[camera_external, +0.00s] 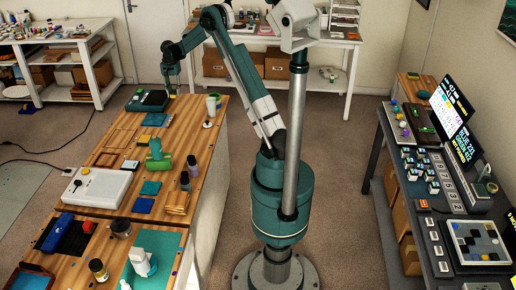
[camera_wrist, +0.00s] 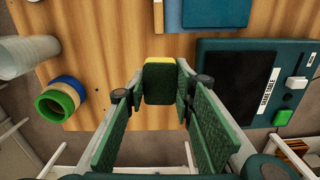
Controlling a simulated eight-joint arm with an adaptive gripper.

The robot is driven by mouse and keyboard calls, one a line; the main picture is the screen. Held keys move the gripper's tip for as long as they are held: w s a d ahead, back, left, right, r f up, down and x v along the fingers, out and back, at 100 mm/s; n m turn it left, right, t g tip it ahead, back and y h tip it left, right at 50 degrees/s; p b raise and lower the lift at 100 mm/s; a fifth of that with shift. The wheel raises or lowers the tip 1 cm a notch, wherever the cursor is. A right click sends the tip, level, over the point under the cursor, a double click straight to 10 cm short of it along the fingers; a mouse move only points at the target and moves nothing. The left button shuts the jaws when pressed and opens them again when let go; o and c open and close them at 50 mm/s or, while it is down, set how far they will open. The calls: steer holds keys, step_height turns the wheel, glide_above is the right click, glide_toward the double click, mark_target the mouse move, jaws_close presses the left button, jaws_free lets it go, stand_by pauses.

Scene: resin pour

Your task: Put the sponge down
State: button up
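The sponge (camera_wrist: 159,84), dark green on its broad face with a yellow edge, sits between my fingertips in the wrist view. My gripper (camera_wrist: 160,92) appears shut on it, with a finger pad against each side. The sponge appears held over the wooden tabletop (camera_wrist: 115,65); its height above the wood is hard to judge. In the external view my gripper (camera_external: 171,82) hangs over the far end of the long wooden table (camera_external: 124,121).
A dark flat device (camera_wrist: 245,80) with a label and button lies right of the sponge. Blue and green rings (camera_wrist: 62,97) and pale cups (camera_wrist: 28,60) stand to the left. A blue flat piece (camera_wrist: 208,14) lies above. Bare wood shows left of the sponge.

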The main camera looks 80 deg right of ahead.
steer(key=s+a, duration=0.2)
steer(key=a, duration=1.3)
steer(key=b, duration=0.1)
glide_above(174, 137)
steer(key=shift+w+d+n, duration=0.1)
steer(key=shift+d+n, duration=0.05)
steer(key=shift+n, duration=0.15)
steer(key=shift+f, duration=0.15)
steer(key=shift+f, duration=3.05)
steer(key=shift+f+b, duration=0.35)
steer(key=shift+f, duration=1.5)
steer(key=shift+f, duration=0.2)
